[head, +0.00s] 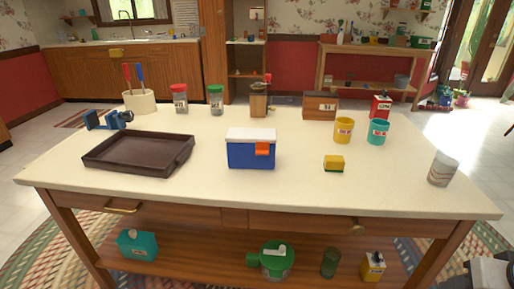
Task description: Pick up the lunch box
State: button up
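The lunch box (251,154) is a blue box with a white lid and an orange latch on its front. It stands upright and closed near the middle of the pale tabletop (290,190). Nothing touches it. A white and black part at the bottom right corner seems to be my own arm. My gripper's fingers do not show, so its state cannot be seen.
A dark tray (140,170) lies left of the lunch box. Jars, mugs and a grinder (258,102) stand behind. The tabletop's front strip is clear.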

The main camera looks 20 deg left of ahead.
aim_at(241, 142)
jog(key=u, duration=0.4)
jog(key=i+j+u, duration=0.1)
jog(key=u, duration=0.7)
jog(key=i+u, duration=0.15)
jog(key=u, duration=0.25)
